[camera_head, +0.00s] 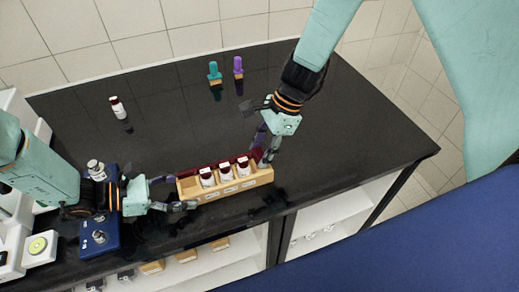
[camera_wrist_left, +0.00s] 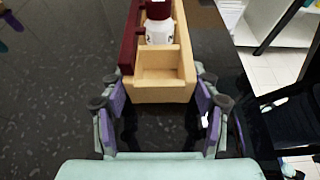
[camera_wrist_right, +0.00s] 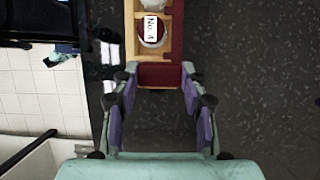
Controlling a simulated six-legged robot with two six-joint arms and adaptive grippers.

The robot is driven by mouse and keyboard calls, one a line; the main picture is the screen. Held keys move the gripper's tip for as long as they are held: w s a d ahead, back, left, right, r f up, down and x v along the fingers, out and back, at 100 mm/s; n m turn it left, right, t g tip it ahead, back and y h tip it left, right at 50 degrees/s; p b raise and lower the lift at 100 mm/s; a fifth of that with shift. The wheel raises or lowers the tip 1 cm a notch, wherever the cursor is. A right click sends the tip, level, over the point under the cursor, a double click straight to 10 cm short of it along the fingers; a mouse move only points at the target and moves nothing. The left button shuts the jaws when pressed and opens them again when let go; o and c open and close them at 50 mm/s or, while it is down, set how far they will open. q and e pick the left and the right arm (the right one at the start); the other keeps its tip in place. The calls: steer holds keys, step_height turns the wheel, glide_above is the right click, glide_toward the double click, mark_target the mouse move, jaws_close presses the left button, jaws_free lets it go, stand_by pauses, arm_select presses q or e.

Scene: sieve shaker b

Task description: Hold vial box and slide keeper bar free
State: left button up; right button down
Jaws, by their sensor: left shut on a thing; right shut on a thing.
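The vial box (camera_head: 258,180) is a light wooden tray near the black bench's front edge, holding three white vials with dark red caps (camera_head: 225,172). The dark red keeper bar (camera_head: 255,153) runs along its back side. It also shows in the left wrist view (camera_wrist_left: 129,45). My left gripper (camera_head: 184,200) is shut on the box's left end, with one finger on each side (camera_wrist_left: 158,88). My right gripper (camera_head: 266,158) is shut on the keeper bar's dark red end (camera_wrist_right: 160,76), at the box's right end. The bar still lies against the box.
A lone red-capped vial (camera_head: 118,107) stands at the back left. A teal-handled tool (camera_head: 214,73) and a purple-handled tool (camera_head: 238,67) stand at the back. A blue device (camera_head: 99,237) sits at the left. The bench's middle and right are clear.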

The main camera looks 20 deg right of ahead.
steer(key=c, duration=0.7)
jaws_free()
steer(key=v, duration=1.2)
